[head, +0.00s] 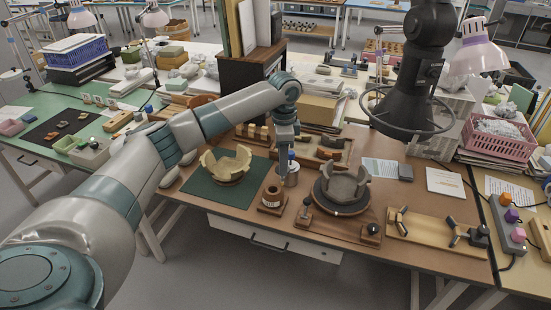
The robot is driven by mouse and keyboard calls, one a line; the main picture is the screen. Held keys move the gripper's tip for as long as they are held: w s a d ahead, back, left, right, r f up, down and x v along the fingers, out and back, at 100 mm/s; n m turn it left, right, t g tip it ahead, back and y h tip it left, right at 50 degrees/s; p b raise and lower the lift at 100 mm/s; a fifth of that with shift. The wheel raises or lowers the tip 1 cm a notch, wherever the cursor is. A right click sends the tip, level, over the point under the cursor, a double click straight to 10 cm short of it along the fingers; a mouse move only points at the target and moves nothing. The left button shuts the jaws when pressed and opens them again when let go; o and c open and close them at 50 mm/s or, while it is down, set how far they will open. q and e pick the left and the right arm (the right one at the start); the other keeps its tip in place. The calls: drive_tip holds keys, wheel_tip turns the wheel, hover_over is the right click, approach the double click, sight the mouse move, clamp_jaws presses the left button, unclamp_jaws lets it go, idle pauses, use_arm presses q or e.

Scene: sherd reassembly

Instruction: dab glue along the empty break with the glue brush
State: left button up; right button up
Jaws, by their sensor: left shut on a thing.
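My left gripper (287,144) points down over the back middle of the brown bench. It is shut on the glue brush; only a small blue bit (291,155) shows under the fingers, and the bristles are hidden. Just below is a small metal pot (291,177); I cannot tell whether the brush is inside it. A grey broken vessel (341,183) with a jagged, gapped rim stands on a dark round turntable (341,208), right of the gripper. A cream broken bowl (226,164) with a gap in its wall sits on a green mat (206,190) to the left. My right gripper is out of view.
A wooden block with a dark ring (272,198) stands in front of the pot. A wooden clamp board (432,231) lies right. A dark round lamp hood (408,112) hangs above the right side.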

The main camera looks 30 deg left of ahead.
use_arm(q)
drive_tip(key=s+d+r+n, duration=0.2)
drive_tip(key=s+d+n, duration=0.3)
drive_tip(key=s+d, duration=0.3)
drive_tip(key=s+d+r+n, duration=0.2)
drive_tip(key=s+d+n, duration=0.4)
drive_tip(key=s, duration=0.8)
drive_tip(key=d, duration=0.3)
drive_tip(key=shift+d, duration=0.3)
drive_tip(key=shift+r, duration=0.1)
